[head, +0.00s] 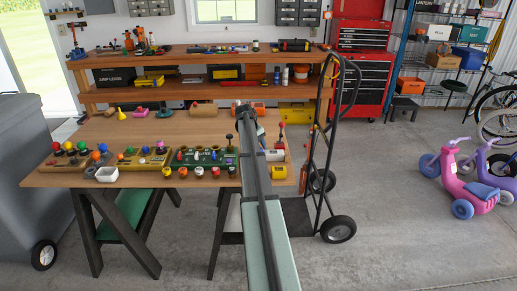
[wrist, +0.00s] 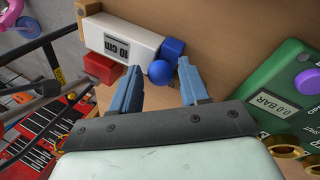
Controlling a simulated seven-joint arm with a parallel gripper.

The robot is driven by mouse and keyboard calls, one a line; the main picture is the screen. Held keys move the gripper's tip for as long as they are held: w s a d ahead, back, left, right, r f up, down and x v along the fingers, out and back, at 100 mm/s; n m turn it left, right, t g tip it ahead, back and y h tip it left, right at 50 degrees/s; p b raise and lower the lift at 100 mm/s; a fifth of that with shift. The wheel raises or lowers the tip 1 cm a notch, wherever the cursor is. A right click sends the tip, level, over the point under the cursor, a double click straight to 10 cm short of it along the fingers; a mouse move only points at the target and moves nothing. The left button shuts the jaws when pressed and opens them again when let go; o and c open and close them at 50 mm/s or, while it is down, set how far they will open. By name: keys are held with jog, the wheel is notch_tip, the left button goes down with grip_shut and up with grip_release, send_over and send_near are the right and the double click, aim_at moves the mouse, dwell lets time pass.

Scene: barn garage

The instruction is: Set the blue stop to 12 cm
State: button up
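In the wrist view, a white block (wrist: 125,42) has a small display (wrist: 116,48) reading 10 CM, turned nearly upside down. A blue block (wrist: 172,48) sits at its right end, with a round blue knob (wrist: 160,71) beside it. A red block (wrist: 101,67) is at the lower left side of the white block. My gripper (wrist: 160,65) is open, with one pale blue finger on each side of the blue knob. I cannot tell whether either finger touches the knob or the blue block. In the head view my arm hides most of the gripper.
A green panel (wrist: 287,90) with a 0.0 BAR display and a purple knob lies right of my gripper in the wrist view. In the head view, other small panels with coloured knobs line the front of the wooden table (head: 60,182). A hand truck (head: 329,150) stands at the table's right.

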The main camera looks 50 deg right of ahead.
grip_shut()
dwell(0.3)
jog(key=shift+w+a, duration=0.8)
jog(key=shift+a, duration=0.05)
jog(key=shift+o, duration=1.2)
grip_release()
jog(key=shift+r, duration=0.1)
jog(key=v, duration=1.3)
jog(key=shift+r, duration=0.35)
jog(key=shift+w+a, duration=0.1)
